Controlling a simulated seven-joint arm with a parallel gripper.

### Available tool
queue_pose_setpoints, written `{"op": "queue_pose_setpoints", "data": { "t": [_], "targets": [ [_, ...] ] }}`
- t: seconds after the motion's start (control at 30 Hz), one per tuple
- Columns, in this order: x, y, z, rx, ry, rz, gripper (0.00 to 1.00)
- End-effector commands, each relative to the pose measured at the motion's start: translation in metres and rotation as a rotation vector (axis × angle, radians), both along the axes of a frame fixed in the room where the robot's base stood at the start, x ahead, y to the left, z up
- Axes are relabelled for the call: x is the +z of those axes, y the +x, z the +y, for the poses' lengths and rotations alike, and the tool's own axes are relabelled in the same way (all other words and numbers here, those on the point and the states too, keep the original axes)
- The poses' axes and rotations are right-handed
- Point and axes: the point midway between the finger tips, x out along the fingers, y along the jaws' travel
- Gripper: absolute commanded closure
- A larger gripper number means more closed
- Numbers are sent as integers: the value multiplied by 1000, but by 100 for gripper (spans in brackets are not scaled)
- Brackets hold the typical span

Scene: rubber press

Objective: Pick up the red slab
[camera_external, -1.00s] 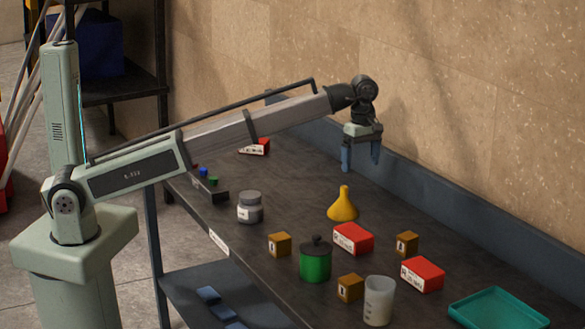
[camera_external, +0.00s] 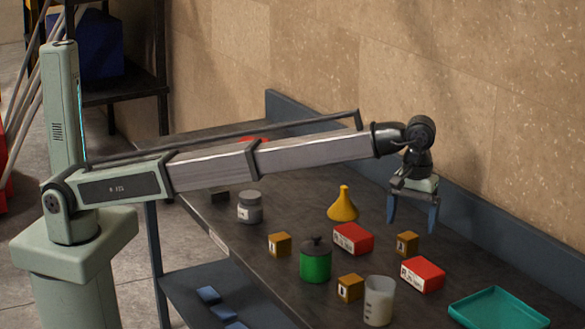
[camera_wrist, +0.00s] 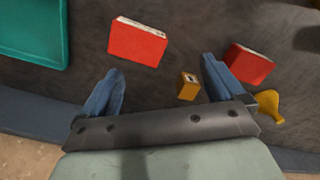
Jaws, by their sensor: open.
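Two red slabs with white labelled sides lie flat on the dark bench. One red slab (camera_external: 422,276) is nearer the teal tray and shows in the wrist view (camera_wrist: 137,42) at upper centre-left. The other red slab (camera_external: 353,239) is by the yellow funnel and shows in the wrist view (camera_wrist: 249,64) at right, partly behind a finger. A third red thing (camera_external: 253,139) is mostly hidden behind my arm. My gripper (camera_external: 412,224) is open and empty, its blue fingers pointing down above the bench, toward the wall side of both nearer slabs.
An ochre cube (camera_external: 407,243) sits between the two nearer slabs; more cubes (camera_external: 280,244) (camera_external: 350,287) stand in front. A yellow funnel (camera_external: 343,207), green pot (camera_external: 315,263), cloudy beaker (camera_external: 379,302) and grey jar (camera_external: 250,208) stand around. The teal tray (camera_external: 499,308) is at right; a raised ledge (camera_external: 500,225) runs along the wall.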

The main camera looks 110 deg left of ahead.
Motion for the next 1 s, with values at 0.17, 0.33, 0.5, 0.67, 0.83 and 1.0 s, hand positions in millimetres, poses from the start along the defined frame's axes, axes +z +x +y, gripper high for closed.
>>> {"op": "queue_pose_setpoints", "data": {
  "t": [0.17, 0.33, 0.5, 0.67, 0.83, 1.0],
  "targets": [
    [3, 18, 2, -305, -6, -4, 4],
    [6, 29, 2, -613, -12, -9, 4],
    [8, 35, 2, -921, -16, -13, 4],
    [8, 38, 2, -1210, -19, -15, 4],
    [8, 38, 2, -1518, -20, -16, 4],
    [8, 39, 3, -1807, -22, -16, 4]
  ]
}}
